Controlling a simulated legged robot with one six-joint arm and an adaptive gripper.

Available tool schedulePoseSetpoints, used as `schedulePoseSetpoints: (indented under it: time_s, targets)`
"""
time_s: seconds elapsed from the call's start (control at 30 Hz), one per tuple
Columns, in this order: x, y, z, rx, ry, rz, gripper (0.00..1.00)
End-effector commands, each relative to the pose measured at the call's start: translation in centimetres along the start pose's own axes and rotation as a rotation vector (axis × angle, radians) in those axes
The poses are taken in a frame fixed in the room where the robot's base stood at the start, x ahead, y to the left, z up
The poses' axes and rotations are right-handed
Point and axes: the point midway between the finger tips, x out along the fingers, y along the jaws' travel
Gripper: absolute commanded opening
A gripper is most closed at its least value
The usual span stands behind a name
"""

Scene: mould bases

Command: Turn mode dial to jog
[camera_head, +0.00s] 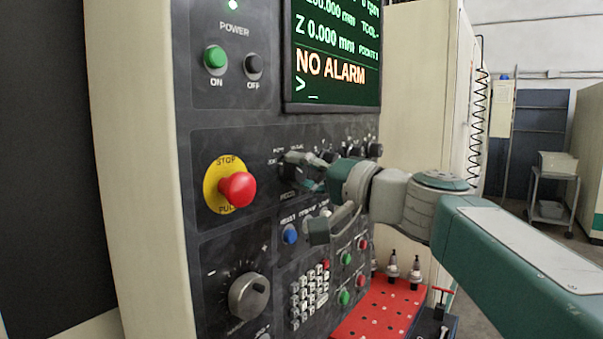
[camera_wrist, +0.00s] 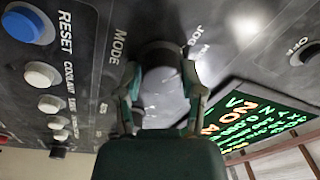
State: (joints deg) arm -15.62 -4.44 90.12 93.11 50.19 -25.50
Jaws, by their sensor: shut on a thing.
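The grey mode dial (camera_wrist: 160,58) sits on the dark control panel, with the label MODE to its left and JOG to its upper right in the wrist view. My gripper (camera_wrist: 161,78) has one finger on each side of the dial and is shut on it. In the head view my gripper (camera_head: 303,168) reaches the panel from the right, below the screen. There it hides most of the dial and part of its labels. Where the dial's pointer stands cannot be told.
A red stop button (camera_head: 237,189) on a yellow plate is left of my gripper. Below are a blue reset button (camera_head: 290,234), a keypad (camera_head: 309,291) and a large knob (camera_head: 249,297). The screen (camera_head: 335,50) above reads NO ALARM. A red tool rack (camera_head: 380,312) stands lower right.

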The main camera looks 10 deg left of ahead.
Motion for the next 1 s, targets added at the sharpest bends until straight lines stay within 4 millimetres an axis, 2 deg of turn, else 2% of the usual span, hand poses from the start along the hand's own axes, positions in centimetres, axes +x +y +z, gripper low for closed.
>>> schedulePoseSetpoints:
  time_s: [0.3, 0.77, 0.8, 0.83, 0.87, 1.0]
  targets:
    - [0.12, 0.43, 0.24, -0.091, -0.016, 0.0, 0.03]
    - [0.14, 0.54, 0.27, -0.101, -0.018, 0.001, 0.03]
    - [0.14, 0.55, 0.27, -0.101, -0.018, 0.001, 0.59]
    - [0.14, 0.54, 0.26, -0.101, -0.017, 0.001, 0.73]
    - [0.14, 0.53, 0.24, -0.101, -0.017, 0.001, 0.83]
    - [0.09, 0.36, 0.17, -0.102, -0.014, -0.002, 0.83]
